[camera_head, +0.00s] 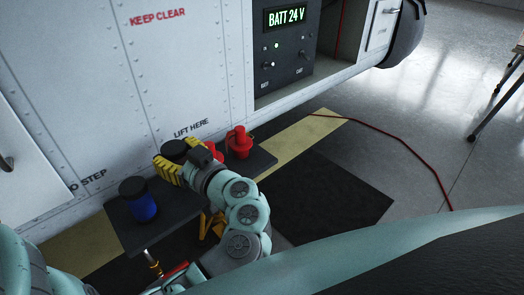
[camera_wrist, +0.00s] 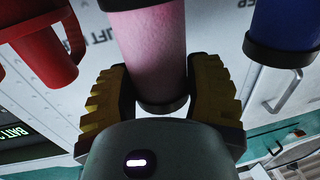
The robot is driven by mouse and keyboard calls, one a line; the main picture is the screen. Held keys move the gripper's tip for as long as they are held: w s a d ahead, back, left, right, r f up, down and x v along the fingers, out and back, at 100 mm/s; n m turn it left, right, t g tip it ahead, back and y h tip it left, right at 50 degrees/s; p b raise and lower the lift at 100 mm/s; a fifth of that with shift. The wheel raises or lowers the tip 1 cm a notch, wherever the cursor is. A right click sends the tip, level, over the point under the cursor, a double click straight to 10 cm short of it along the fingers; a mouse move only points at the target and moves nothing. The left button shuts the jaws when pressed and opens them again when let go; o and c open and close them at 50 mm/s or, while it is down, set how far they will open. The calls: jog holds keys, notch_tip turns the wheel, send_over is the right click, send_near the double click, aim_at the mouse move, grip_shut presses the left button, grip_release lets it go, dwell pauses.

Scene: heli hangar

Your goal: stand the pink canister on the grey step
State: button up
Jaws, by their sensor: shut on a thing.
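The pink canister (camera_wrist: 145,45) is between the two yellow fingers of my gripper (camera_wrist: 164,100) in the wrist view, with a dark band around its near end. In the head view my gripper (camera_head: 172,162) is shut around it. Only its black lid (camera_head: 175,148) shows there, and its pink body is hidden. The grey step (camera_head: 190,208) is a dark flat platform beside the white hull. The canister is over the back part of the step. Its lower end is hidden, so I cannot tell whether it touches the step.
A blue canister (camera_head: 143,208) with a black lid stands on the step's left part. A red jug-like thing (camera_head: 239,140) stands on its right part, close to my gripper. The white hull (camera_head: 110,95) rises behind. A red cable (camera_head: 415,155) lies on the floor at right.

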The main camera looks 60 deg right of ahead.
jog(key=shift+s+f, duration=0.1)
jog(key=shift+f, duration=1.3)
jog(key=shift+f+b, duration=0.15)
jog(key=shift+b, duration=0.15)
jog(key=o, duration=1.2)
jog(key=shift+r+p, duration=0.2)
jog(key=shift+p, duration=0.1)
jog(key=shift+s+f, duration=0.1)
jog(key=shift+s, duration=0.25)
jog(key=s, duration=0.3)
jog(key=s+b, duration=0.1)
jog(key=s, duration=0.3)
jog(key=s+a, duration=0.1)
jog(key=s, duration=0.3)
jog(key=shift+s, duration=0.2)
